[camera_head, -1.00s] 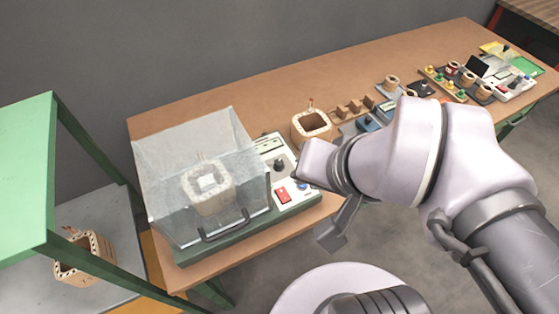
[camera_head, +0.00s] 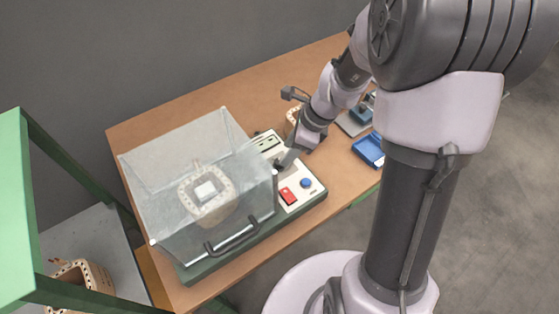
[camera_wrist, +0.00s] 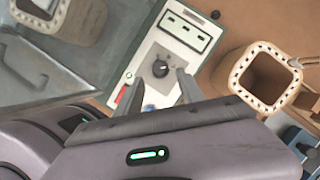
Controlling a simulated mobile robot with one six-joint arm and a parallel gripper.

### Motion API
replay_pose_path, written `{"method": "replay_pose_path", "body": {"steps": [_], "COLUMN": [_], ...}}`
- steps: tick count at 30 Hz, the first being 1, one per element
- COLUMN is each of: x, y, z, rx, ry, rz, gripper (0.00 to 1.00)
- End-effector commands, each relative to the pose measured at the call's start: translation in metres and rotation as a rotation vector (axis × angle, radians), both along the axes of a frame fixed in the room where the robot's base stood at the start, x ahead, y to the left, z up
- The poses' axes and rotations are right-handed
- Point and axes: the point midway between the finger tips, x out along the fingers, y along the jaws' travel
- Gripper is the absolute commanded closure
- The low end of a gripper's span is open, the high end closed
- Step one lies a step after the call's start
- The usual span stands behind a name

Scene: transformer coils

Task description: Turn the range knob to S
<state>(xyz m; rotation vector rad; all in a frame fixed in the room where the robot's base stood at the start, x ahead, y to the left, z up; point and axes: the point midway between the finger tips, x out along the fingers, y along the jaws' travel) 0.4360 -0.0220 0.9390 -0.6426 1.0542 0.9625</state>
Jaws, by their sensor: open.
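The range knob (camera_wrist: 160,68) is a round dark knob on a grey plate of the white control panel (camera_wrist: 190,62). In the head view the panel (camera_head: 312,194) sits right of the clear box, and the knob is mostly hidden by my gripper (camera_head: 285,158). In the wrist view my gripper (camera_wrist: 160,88) is open, its two fingertips apart just below the knob in the picture, with nothing between them. Whether the tips touch the knob or sit above the panel I cannot tell. The knob's pointer and the range letters are too small to read.
A red switch (camera_head: 288,195) and a blue button (camera_head: 306,183) sit on the panel close to my gripper. The clear box (camera_head: 150,205) with a coil (camera_head: 225,211) inside stands left. Another coil (camera_wrist: 243,84) stands right of the panel in the wrist view.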

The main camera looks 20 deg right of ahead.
Motion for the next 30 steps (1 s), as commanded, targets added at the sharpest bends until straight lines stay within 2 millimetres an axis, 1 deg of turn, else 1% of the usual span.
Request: {"method": "replay_pose_path", "body": {"steps": [1,3,6,10,17,18,20,24,25,30], "x": [0.002,0.004,0.007,0.009,0.010,0.010,0.010,0.010,0.010,0.010], "y": [0.005,0.010,0.016,0.019,0.019,0.019,0.019,0.019,0.019,0.019], "z": [-0.018,-0.031,-0.044,-0.051,-0.050,-0.050,-0.050,-0.050,-0.050,-0.050], "rx": [0.001,0.001,0.000,0.000,0.000,0.000,0.000,0.000,0.000,0.000], "ry": [0.002,0.002,0.000,-0.001,-0.001,-0.001,-0.001,-0.001,-0.001,-0.001], "rz": [0.003,0.002,0.002,0.002,0.002,0.002,0.002,0.002,0.002,0.005], "gripper": [0.54,0.54,0.54,0.54,0.54,0.58,0.70,0.98,1.00,1.00]}}
